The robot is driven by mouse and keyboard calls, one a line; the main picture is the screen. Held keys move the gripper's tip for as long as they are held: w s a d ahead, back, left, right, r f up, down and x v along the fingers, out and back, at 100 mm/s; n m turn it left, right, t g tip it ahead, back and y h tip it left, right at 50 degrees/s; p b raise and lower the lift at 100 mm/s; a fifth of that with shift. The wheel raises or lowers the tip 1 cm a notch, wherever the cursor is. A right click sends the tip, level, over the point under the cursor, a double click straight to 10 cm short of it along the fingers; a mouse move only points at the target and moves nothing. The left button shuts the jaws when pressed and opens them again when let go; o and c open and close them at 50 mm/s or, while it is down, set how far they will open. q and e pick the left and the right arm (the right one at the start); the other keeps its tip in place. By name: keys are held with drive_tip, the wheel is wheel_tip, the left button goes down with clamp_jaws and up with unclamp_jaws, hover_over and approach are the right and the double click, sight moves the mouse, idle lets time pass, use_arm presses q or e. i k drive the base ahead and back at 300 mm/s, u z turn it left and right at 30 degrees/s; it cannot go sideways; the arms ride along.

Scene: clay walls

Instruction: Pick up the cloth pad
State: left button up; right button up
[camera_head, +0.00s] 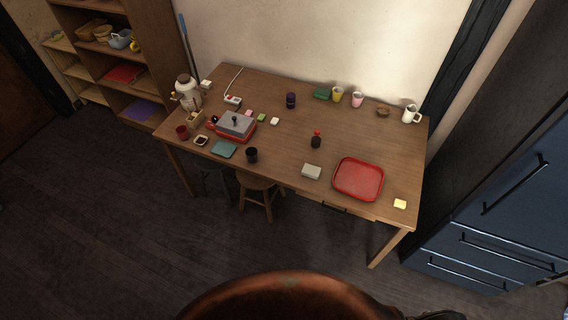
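A flat teal square (223,148), which looks like the cloth pad, lies on the wooden table (290,140) near its front left edge. It sits just in front of a red and grey box-shaped appliance (236,126). Nothing covers the pad. Neither of my grippers shows in this view.
A dark cup (252,155) and a small dish (201,140) flank the pad. A stool (258,190) is partly under the table. The floor in front is clear.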

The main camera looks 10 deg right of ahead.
sight(311, 172)
drive_tip(key=u, duration=0.15)
drive_tip(key=i, duration=1.1)
drive_tip(key=z, duration=0.7)
